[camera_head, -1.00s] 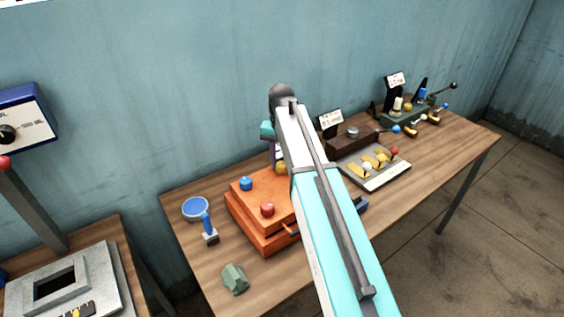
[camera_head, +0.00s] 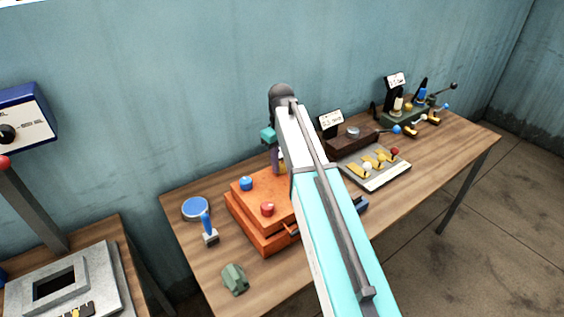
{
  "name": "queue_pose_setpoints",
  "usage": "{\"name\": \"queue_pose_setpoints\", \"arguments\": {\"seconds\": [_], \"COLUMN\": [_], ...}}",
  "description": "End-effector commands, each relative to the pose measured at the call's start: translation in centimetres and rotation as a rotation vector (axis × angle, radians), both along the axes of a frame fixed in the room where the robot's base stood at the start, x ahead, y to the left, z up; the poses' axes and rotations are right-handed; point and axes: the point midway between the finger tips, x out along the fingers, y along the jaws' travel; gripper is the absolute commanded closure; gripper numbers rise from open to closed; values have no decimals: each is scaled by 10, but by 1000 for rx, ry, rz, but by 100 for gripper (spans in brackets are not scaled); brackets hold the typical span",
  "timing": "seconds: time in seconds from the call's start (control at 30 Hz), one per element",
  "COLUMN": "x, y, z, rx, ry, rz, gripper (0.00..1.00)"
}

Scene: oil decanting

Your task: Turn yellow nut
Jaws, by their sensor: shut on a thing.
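The orange box (camera_head: 260,225) stands on the wooden table, with a blue nut (camera_head: 246,183) and a red nut (camera_head: 267,209) on its top. My gripper (camera_head: 278,164) points down at the back of the box top, partly behind my turquoise arm. It is shut on the yellow nut there. The fingers and arm hide the nut almost wholly, so its turn angle cannot be told.
A blue round dish (camera_head: 195,209), a blue-handled tool (camera_head: 209,230) and a green faceted piece (camera_head: 235,279) lie left of and before the box. A grey tray with yellow pieces (camera_head: 376,168) and a dark brown device (camera_head: 352,139) stand to the right.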

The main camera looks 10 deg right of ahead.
Motion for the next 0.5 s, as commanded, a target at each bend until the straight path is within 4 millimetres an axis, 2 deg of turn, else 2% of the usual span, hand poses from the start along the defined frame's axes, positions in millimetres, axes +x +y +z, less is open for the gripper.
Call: {"name": "queue_pose_setpoints", "arguments": {"seconds": [0.5], "x": [2], "y": [0], "z": [2], "rx": [-2], "ry": [-7], "rz": [485], "gripper": [90]}}
